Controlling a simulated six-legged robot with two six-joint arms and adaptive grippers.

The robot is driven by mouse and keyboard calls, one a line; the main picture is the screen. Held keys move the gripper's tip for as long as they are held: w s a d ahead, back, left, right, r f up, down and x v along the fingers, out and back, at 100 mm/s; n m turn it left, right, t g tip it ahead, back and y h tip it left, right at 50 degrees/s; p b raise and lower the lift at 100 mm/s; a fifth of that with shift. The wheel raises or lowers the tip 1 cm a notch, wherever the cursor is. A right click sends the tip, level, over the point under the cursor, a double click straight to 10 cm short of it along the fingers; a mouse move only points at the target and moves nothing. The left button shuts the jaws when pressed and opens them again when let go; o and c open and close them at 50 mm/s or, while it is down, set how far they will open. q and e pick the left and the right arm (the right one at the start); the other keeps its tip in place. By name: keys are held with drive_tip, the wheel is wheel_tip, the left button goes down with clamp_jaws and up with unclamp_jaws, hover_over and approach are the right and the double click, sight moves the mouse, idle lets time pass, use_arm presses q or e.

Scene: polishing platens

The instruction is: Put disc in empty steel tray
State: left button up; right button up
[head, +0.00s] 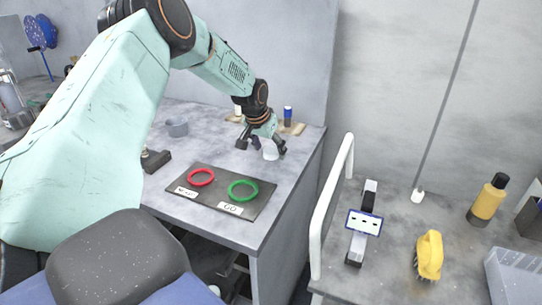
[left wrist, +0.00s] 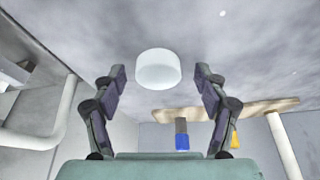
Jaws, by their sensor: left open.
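A short white round piece (head: 270,153), probably the disc, stands on the grey bench (head: 181,207) near its right edge. It also shows in the left wrist view (left wrist: 158,70), centred between the fingertips with a gap on both sides. My left gripper (head: 262,147) is open, reaching down at the white piece, and its fingers show in the left wrist view (left wrist: 160,82). I cannot make out an empty steel tray in either view. My right gripper is not in view.
A dark mat (head: 220,205) with a red ring (head: 201,170) and a green ring (head: 243,181) lies nearer. A wooden strip (head: 292,128) with a blue-topped item (head: 288,113) lies behind. A white rail (head: 330,205) edges the right table, which holds a yellow brush (head: 429,254).

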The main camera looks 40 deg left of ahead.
use_arm(q)
drive_tip(key=shift+w, duration=0.15)
drive_tip(key=shift+d+r, duration=0.1)
drive_tip(key=shift+c, duration=0.4)
drive_tip(key=shift+s+r, duration=0.15)
drive_tip(key=shift+s, duration=0.05)
drive_tip(key=c, duration=0.3)
drive_tip(key=shift+w+f, duration=0.15)
drive_tip(key=shift+f, duration=0.05)
drive_tip(key=c, duration=0.4)
drive_tip(key=shift+r, duration=0.1)
drive_tip(key=c, duration=0.5)
drive_tip(key=shift+c, duration=0.6)
